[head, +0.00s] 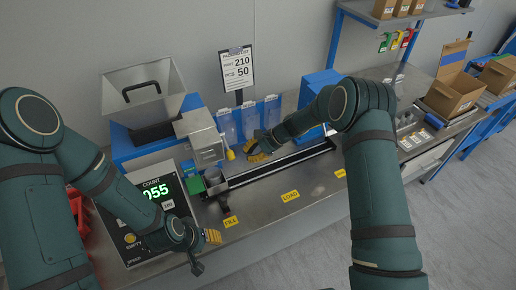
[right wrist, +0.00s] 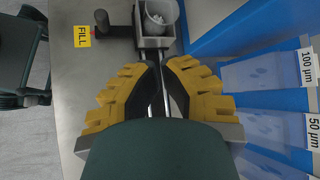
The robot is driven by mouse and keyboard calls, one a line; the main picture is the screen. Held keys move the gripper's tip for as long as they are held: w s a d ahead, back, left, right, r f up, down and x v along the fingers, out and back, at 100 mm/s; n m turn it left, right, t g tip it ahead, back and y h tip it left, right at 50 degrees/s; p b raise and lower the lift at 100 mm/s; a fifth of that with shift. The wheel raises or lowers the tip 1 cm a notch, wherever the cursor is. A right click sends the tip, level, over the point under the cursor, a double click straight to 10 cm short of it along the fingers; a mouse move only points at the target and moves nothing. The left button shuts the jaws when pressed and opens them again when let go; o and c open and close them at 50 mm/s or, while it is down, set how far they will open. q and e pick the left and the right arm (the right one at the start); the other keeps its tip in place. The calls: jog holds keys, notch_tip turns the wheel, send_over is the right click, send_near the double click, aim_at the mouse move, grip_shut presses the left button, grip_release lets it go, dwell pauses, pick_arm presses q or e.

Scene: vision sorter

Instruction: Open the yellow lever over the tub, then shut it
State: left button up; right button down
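The yellow lever (head: 230,154) hangs at the right side of the grey outlet box (head: 206,143) below the hopper. The tub (head: 213,177) stands under the box, at the rail's left end; the right wrist view shows white pieces in the tub (right wrist: 158,14). My right gripper (head: 255,150) is just right of the lever, apart from it as far as I see. In the right wrist view its yellow-padded fingers (right wrist: 161,72) are parted, with nothing between them. My left gripper (head: 207,244) is low over the table's front, its fingers not clearly seen.
A rail (head: 285,166) runs right from the tub past yellow FILL (head: 231,221) and LOAD (head: 290,196) labels. A counter display (head: 155,193) reads 055. Blue bins (head: 249,119) stand behind the rail. Cardboard boxes (head: 453,93) are at the right. The table front is mostly clear.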

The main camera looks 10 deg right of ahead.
pick_arm(q)
jog(key=shift+r+p, duration=0.6)
jog(key=shift+r, duration=0.1)
pick_arm(e)
jog(key=a, duration=0.1)
jog(key=s+a, duration=0.1)
jog(key=a, duration=0.2)
jog(key=shift+s+a+r, duration=0.15)
jog(key=shift+s+r, duration=0.15)
jog(key=shift+s, duration=0.05)
pick_arm(q)
jog(key=shift+a+r, duration=0.1)
jog(key=shift+a, duration=0.05)
pick_arm(e)
jog(key=shift+r, duration=0.1)
pick_arm(q)
jog(key=shift+s+a+r, duration=0.15)
jog(key=shift+a+r, duration=0.05)
jog(key=shift+a, duration=0.5)
pick_arm(e)
jog(key=shift+s+r+g, duration=0.15)
jog(key=shift+g, duration=0.15)
